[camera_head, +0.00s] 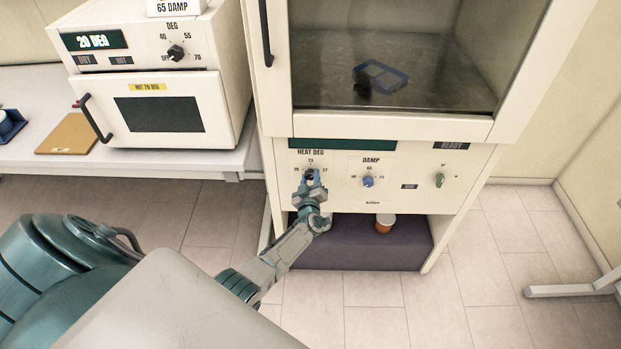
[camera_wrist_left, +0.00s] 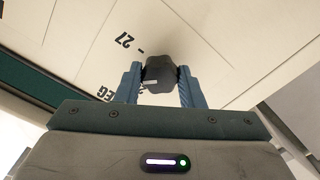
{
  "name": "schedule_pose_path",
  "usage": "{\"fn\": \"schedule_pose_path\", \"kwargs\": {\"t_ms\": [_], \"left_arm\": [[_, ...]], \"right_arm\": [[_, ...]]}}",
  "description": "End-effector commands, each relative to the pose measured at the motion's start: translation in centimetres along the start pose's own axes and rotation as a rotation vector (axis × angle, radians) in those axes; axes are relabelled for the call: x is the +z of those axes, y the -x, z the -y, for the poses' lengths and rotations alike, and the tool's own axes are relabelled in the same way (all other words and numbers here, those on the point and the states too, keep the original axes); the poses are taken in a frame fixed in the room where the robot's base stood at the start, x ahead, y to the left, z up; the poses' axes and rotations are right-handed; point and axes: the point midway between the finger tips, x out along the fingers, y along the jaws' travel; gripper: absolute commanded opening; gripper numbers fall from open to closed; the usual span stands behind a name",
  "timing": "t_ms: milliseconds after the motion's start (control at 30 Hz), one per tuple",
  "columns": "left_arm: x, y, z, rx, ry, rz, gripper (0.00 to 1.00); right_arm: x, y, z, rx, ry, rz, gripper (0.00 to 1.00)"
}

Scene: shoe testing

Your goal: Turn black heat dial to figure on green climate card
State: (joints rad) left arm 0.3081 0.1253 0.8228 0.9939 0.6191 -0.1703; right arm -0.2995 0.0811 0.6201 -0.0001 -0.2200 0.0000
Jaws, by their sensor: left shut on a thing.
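The black heat dial (camera_wrist_left: 160,72) sits on the cream front panel of the tall cabinet, under the label HEAT DEG. In the head view the dial (camera_head: 309,174) is mostly hidden by my left gripper (camera_head: 313,181). The left gripper's blue fingers (camera_wrist_left: 159,86) are shut on the dial, one on each side. In the left wrist view the figure 27 and a tick mark show beside the dial. Which figure the dial points to cannot be made out. No green climate card is clearly in view. My right gripper is not in view.
A blue DAMP dial (camera_head: 368,181) and a green knob (camera_head: 440,181) are to the right on the same panel. A dark green display strip (camera_head: 342,145) runs above. A white oven (camera_head: 160,112) stands left.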

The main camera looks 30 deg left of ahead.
Motion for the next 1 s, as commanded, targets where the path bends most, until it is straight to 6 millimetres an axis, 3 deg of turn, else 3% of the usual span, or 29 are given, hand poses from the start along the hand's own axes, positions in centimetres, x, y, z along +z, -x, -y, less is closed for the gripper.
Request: {"fn": "schedule_pose_path", "kwargs": {"t_ms": [267,300,400,767,1000], "left_arm": [[0.1,0.1,0.1,-0.001,0.0,0.001,0.12],[0.1,0.1,0.1,-0.001,0.0,0.001,0.37],[0.1,0.0,0.1,-0.001,0.0,0.001,0.56],[0.0,0.4,0.0,0.0,0.001,0.001,0.57],[0.1,4.0,0.1,0.0,0.002,0.002,0.57]], "right_arm": [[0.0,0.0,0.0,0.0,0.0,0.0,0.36],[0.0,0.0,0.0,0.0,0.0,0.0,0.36],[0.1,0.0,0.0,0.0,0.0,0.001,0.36],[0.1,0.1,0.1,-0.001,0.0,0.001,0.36],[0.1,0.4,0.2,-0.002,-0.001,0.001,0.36]]}}
